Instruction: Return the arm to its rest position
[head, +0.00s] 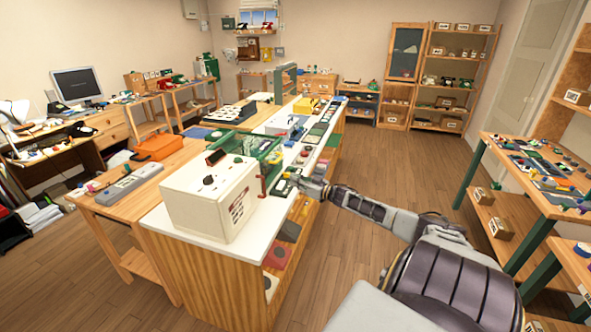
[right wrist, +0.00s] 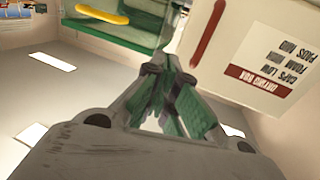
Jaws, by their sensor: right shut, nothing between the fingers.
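My right arm reaches in from the lower right of the head view. Its gripper (head: 291,181) is beside the right edge of the long white-topped bench (head: 225,245), near the cream box. In the right wrist view the gripper (right wrist: 167,72) is shut, with its fingertips together and nothing between them. My left gripper is not in view.
A cream drying box (head: 205,200) stands on the bench, close to my right gripper; its label (right wrist: 262,75) shows in the wrist view. A green-framed clear case (head: 262,150) is behind it. The wooden floor (head: 385,165) right of the bench is clear. Another table (head: 560,215) stands at the right.

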